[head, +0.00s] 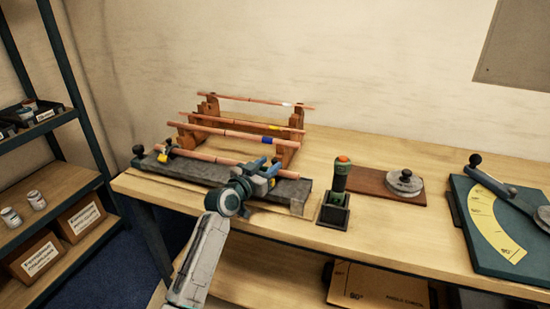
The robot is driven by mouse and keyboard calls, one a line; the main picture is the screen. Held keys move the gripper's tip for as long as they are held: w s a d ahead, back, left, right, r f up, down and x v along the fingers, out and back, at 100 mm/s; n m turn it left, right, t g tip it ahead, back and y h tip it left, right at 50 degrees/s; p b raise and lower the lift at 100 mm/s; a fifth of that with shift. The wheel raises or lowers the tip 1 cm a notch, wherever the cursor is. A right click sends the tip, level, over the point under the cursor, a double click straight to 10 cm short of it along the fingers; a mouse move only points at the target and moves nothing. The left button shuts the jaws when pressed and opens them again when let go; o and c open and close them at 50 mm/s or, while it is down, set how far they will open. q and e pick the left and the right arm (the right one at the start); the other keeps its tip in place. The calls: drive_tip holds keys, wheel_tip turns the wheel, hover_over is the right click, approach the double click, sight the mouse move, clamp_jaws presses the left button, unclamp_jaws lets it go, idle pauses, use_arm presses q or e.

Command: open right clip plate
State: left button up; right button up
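A dark grey fixture bar (205,175) lies along the front left of the bench, with a copper pipe (215,160) along it. At its left part is a clip with a yellow piece (163,157) and a dark knob. My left gripper (267,167) is over the bar's right part, its two blue fingers at the pipe. A small yellow piece (271,183) shows beside the fingers. The right clip plate is mostly hidden by the gripper, so I cannot tell its position or whether the fingers hold it. My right gripper is not in view.
Behind the bar, wooden racks (207,108) hold several copper pipes. To the right stand a green-handled tool in a black holder (336,211), a round metal piece (404,182) on a brown board, and a green angle plate (482,258). A shelf unit (93,140) stands at left.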

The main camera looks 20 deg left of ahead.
sight(273, 161)
use_arm(q)
drive_tip(key=shift+x, duration=1.95)
clamp_jaws()
